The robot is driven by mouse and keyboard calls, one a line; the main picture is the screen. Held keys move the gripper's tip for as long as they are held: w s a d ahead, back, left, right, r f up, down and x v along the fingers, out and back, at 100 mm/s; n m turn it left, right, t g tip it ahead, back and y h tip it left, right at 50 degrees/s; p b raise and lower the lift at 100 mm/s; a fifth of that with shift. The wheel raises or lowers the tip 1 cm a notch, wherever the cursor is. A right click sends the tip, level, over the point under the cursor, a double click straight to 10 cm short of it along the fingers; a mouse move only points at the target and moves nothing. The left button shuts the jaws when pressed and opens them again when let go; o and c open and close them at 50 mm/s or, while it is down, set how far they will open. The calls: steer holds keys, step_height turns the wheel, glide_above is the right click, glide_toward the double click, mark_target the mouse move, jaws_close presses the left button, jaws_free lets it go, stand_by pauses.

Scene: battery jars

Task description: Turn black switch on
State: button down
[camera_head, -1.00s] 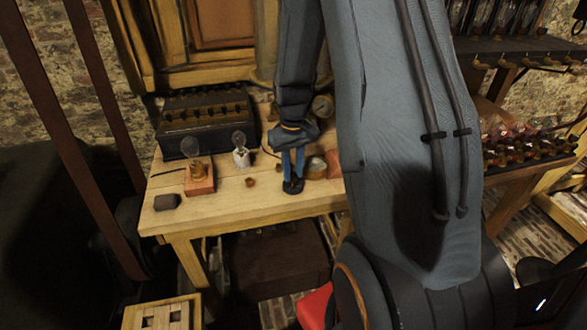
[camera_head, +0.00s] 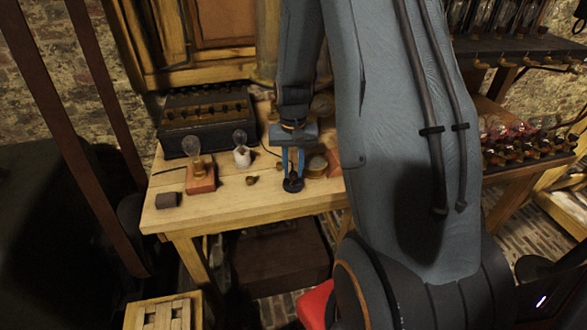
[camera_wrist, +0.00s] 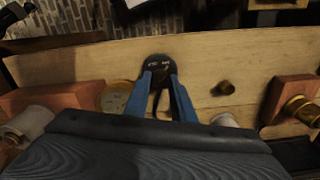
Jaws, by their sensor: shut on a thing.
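The black switch (camera_head: 293,185) stands on the wooden table near its front edge, with a round black base. In the wrist view the black switch (camera_wrist: 158,66) shows pale lettering on its base, too small to read surely. My gripper (camera_head: 293,174) reaches down from above with its blue fingers at the switch. In the wrist view my gripper (camera_wrist: 158,88) is shut on the switch's thin dark lever, between the fingertips. The fingers hide part of the lever, and I cannot tell its exact position.
The table (camera_head: 225,206) also holds a bulb on a reddish wooden block (camera_head: 201,179), a bulb in a white holder (camera_head: 242,157), a dark block (camera_head: 169,200), a small brass piece (camera_head: 252,181) and a large dark box (camera_head: 206,120). Bare wood lies left of the switch.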

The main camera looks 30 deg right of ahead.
mark_target(293, 173)
steer(key=c, duration=1.5)
jaws_free()
steer(key=shift+r+b, duration=0.85)
steer(key=shift+r, duration=3.05)
